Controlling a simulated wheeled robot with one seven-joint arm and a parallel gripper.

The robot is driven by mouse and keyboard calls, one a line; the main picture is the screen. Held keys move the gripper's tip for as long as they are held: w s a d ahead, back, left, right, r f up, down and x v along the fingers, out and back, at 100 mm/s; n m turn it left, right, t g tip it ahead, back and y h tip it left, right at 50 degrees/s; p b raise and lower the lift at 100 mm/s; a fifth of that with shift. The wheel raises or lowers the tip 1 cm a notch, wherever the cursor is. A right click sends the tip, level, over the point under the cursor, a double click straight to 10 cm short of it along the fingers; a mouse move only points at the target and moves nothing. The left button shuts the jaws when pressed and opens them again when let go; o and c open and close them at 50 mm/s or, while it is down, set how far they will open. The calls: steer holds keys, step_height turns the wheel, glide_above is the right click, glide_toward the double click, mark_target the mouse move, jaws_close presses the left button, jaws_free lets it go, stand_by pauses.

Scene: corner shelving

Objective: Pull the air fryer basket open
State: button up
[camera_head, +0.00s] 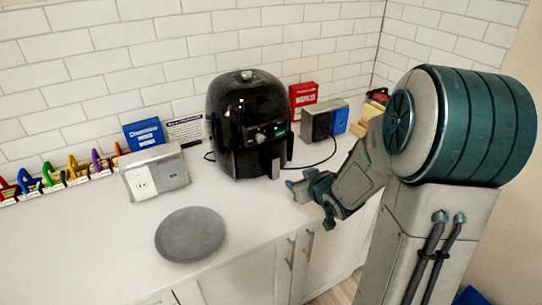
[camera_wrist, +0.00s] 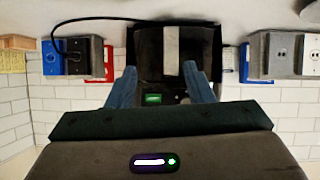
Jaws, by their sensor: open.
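The black air fryer (camera_head: 246,115) stands upright on the white counter against the tiled wall. Its basket handle (camera_head: 276,168) sticks out at the lower front, and the basket looks closed. My gripper (camera_head: 300,190) is in front of the fryer, to the right of and slightly below the handle in the head view, apart from it. In the wrist view, which looks upside down, the fryer (camera_wrist: 145,55) and its pale handle (camera_wrist: 172,50) lie beyond my gripper (camera_wrist: 160,69). The two blue fingers are spread apart with nothing between them; the handle appears between their tips in the picture.
A round grey plate (camera_head: 190,234) lies on the counter at the front left. An outlet box (camera_head: 155,173) stands left of the fryer, another box (camera_head: 321,121) with a black cord right of it. Colourful items (camera_head: 53,176) line the wall. The counter before the fryer is clear.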

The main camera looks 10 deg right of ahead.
mark_target(276, 167)
steer(key=shift+t+y, duration=0.5)
steer(key=shift+y, duration=0.4)
steer(key=x, duration=0.4)
steer(key=p+x, duration=0.1)
steer(key=x, duration=0.4)
steer(key=r+p+x, duration=0.1)
steer(key=x, duration=0.4)
steer(key=shift+w+a, duration=0.3)
steer(key=shift+a, duration=0.15)
jaws_close()
steer(key=shift+s+f, duration=0.1)
